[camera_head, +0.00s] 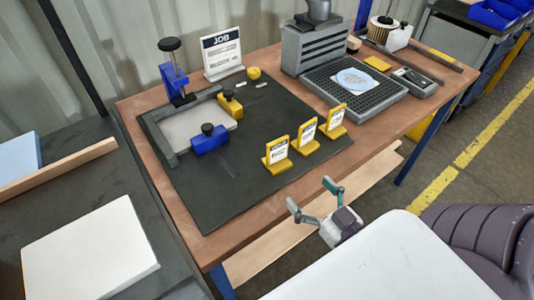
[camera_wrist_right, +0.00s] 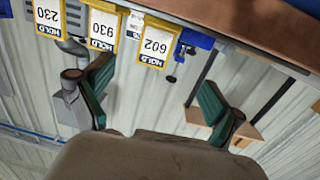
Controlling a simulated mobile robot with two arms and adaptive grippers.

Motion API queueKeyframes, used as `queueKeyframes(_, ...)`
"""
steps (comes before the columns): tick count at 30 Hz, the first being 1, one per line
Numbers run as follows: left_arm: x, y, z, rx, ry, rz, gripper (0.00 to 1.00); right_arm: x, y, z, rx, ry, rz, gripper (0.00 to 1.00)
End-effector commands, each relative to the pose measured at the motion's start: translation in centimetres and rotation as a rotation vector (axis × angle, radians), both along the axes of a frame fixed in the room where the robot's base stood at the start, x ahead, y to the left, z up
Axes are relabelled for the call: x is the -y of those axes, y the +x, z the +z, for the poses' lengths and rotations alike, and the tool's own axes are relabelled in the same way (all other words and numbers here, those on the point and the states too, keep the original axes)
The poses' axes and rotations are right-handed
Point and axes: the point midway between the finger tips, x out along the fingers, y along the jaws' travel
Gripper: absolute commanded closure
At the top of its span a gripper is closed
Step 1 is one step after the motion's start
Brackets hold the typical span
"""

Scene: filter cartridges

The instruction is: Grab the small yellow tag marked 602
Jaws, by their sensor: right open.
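Three yellow tags with white faces stand upright in a slanting row near the front edge of the dark mat. The wrist view is upside down and reads 230, 930 and 602 from left to right. The 602 tag (camera_wrist_right: 155,47) matches the leftmost, nearest tag (camera_head: 277,153) in the head view, where its print is too small to read. The 930 tag (camera_wrist_right: 102,30) is beside it. My right gripper (camera_head: 310,194) is open and empty, in front of the table edge, apart from the tags. Its two fingers (camera_wrist_right: 157,97) show spread in the wrist view. My left gripper is not in view.
A JOB sign (camera_head: 222,53) stands behind. A black grid tray (camera_head: 362,98) is at right. The mat left of the tags is clear.

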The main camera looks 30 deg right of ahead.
Motion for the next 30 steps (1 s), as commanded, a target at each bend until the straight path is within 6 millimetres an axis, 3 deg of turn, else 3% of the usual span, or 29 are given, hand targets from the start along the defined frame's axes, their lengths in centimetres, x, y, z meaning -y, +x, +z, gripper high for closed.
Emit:
queueKeyframes(3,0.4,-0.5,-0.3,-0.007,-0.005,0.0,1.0,-0.2,0.1,2.1,0.043,-0.001,0.005,0.06)
queueKeyframes(6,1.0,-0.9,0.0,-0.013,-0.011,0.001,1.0,-0.2,1.3,2.7,0.055,0.0,0.005,0.06)
queueKeyframes(15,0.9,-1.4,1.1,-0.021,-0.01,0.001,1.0,-0.3,6.8,2.8,0.053,0.0,0.006,0.06)
queueKeyframes(23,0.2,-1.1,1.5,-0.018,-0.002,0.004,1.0,-0.3,8.8,2.7,0.05,0.0,0.006,0.06)
queueKeyframes(30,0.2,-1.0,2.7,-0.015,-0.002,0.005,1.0,0.1,12.2,3.4,0.05,0.001,0.006,0.06)
